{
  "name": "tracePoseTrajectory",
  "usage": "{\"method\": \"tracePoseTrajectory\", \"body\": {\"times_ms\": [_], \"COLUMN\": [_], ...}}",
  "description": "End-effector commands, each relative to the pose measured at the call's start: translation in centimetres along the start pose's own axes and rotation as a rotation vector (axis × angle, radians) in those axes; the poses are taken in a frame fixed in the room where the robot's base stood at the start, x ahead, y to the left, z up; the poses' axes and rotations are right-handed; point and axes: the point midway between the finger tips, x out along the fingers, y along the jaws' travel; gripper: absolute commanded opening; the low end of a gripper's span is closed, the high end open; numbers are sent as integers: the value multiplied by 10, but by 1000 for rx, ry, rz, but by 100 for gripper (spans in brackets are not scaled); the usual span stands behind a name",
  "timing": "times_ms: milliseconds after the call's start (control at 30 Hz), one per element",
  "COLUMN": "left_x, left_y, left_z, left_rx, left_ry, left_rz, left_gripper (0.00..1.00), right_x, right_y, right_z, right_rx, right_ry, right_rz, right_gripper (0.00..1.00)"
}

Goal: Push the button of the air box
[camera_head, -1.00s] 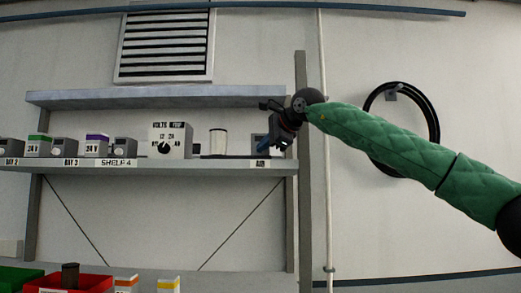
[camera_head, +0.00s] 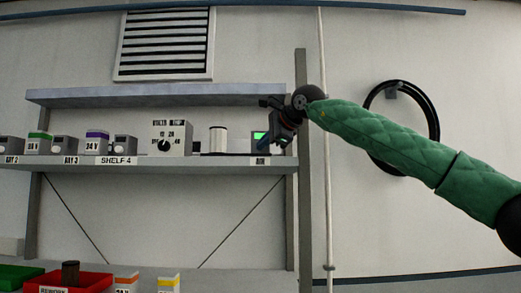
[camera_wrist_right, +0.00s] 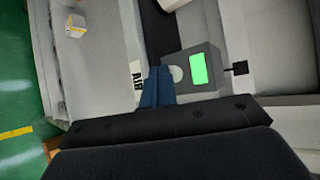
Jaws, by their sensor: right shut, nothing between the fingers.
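The air box (camera_wrist_right: 205,68) is a grey box with a lit green screen (camera_wrist_right: 199,69) and a pale round button (camera_wrist_right: 177,74). In the head view the air box (camera_head: 259,137) stands at the right end of the shelf above the AIR label (camera_head: 261,161), partly hidden by my right gripper. My right gripper (camera_head: 266,146) is shut and empty, just in front of the box. In the right wrist view its blue fingers (camera_wrist_right: 158,74) are beside the button; I cannot tell whether they touch it. My left gripper is not in view.
The shelf (camera_head: 200,165) also holds a dial box (camera_head: 171,139), a white cylinder (camera_head: 218,140) and several small boxes to the left. An upper shelf (camera_head: 160,97) runs above. A shelf post (camera_head: 304,200) stands just right of the gripper.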

Motion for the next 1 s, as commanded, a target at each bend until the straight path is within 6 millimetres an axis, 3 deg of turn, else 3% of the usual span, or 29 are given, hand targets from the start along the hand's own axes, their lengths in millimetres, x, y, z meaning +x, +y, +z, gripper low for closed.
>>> {"method": "tracePoseTrajectory", "body": {"times_ms": [567,1000], "left_x": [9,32], "left_y": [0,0], "left_z": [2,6], "left_rx": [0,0], "left_ry": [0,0], "left_rz": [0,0], "left_gripper": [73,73], "right_x": [-7,-28], "right_y": [6,24], "right_z": [5,21], "right_rx": [1,0], "right_ry": [0,-1], "right_rz": [0,-1], "right_gripper": [0,0]}}
